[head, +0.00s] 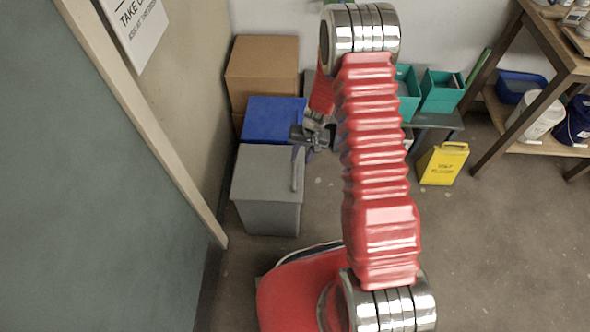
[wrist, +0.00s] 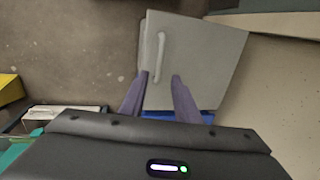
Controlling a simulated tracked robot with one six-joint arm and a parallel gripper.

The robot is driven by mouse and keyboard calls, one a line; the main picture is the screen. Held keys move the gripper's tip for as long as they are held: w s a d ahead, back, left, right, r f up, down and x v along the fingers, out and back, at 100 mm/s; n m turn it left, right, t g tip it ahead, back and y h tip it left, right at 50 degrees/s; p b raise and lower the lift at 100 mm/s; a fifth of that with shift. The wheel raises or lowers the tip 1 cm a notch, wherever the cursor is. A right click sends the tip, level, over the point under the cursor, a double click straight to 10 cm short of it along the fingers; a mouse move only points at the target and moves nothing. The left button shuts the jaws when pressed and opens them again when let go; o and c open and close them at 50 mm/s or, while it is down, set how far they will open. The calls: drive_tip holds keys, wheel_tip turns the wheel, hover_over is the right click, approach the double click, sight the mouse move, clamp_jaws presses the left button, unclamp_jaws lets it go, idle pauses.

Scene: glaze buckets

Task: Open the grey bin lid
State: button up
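The grey bin (head: 270,215) stands beside the wall, left of my arm in the head view. Its flat grey lid (head: 262,172) lies closed on top, with a light grey bar handle (head: 298,169) along its right side. In the wrist view the lid (wrist: 205,58) fills the upper middle, and the handle (wrist: 160,55) runs up and down. My gripper (wrist: 160,77) is open and empty. Its two purple fingers are apart, with the handle's near end between the tips in the picture. In the head view my gripper (head: 300,136) is just behind the lid; contact cannot be told.
A blue bin (head: 273,118) stands directly behind the grey one, with brown cardboard boxes (head: 262,65) beyond. A yellow wet-floor sign (head: 443,164), teal boxes (head: 441,92) and a wooden shelf (head: 530,149) are at right. A door (head: 90,200) is at left. The floor right of the bin is clear.

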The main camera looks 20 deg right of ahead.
sight(295, 172)
drive_tip(key=shift+w+a+f, duration=0.1)
drive_tip(key=shift+a+f, duration=0.2)
drive_tip(key=shift+f, duration=1.2)
drive_tip(key=shift+w+a+f, duration=0.1)
drive_tip(key=shift+a+f, duration=0.15)
drive_tip(key=shift+f, duration=1.25)
drive_tip(key=shift+w+a+f, duration=0.1)
drive_tip(key=shift+a+f, duration=0.2)
drive_tip(key=shift+f, duration=1.2)
clamp_jaws()
drive_tip(key=shift+a, duration=0.25)
drive_tip(key=shift+d, duration=0.2)
drive_tip(key=shift+r, duration=0.15)
